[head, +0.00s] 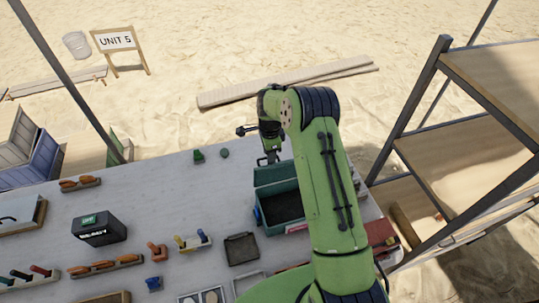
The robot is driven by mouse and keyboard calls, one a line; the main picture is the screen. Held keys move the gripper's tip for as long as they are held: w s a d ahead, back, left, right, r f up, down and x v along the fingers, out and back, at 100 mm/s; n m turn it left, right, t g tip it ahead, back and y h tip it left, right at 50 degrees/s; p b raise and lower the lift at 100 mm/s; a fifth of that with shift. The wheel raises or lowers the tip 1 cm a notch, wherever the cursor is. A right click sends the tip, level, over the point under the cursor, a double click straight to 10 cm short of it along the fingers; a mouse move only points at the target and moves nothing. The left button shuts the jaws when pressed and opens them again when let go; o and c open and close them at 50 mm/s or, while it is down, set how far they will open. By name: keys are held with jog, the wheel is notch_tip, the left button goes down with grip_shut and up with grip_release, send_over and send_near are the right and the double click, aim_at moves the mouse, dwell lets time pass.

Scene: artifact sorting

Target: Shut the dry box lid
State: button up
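An open green box (262,216), which looks like the dry box, stands on the table with a dark interior. Its green lid (272,174) stands raised at the box's far edge. My gripper (268,159) points down at the top of the lid, on its far side. I cannot tell whether it touches the lid. The fingers are small and partly hidden, so their opening is unclear. My green arm hides the right part of the box.
A black box with a green label (99,230) sits on the grey table (180,215) at left. A dark tray (241,249) lies just in front of the green box. Several tool racks line the left and front. A metal-framed shelf (462,150) stands at right.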

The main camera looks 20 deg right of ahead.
jog(key=shift+r, duration=0.15)
grip_shut()
dwell(1.3)
